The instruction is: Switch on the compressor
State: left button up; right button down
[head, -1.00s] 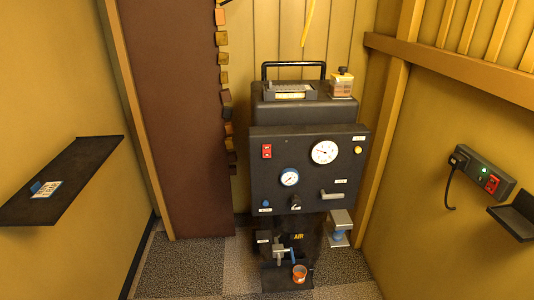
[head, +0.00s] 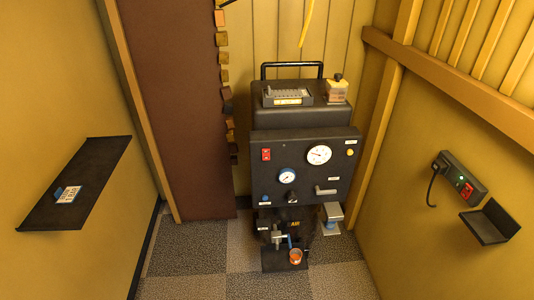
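The compressor (head: 325,171) is a black upright machine at the back wall. Its front panel carries a red switch (head: 266,154) at the upper left; whether it is on or off is too small to tell. Neither of my grippers is in view.
A wall socket box (head: 459,177) at right has a green light, a red switch and a black plug. A small black shelf (head: 490,224) is below it. A dark shelf (head: 92,165) juts from the left wall. An orange cup (head: 295,256) stands low in front. Carpet ahead is clear.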

aim_at(266, 151)
jog(key=k, duration=0.55)
jog(key=u, duration=0.7)
jog(key=i, duration=1.2)
jog(key=z, duration=0.25)
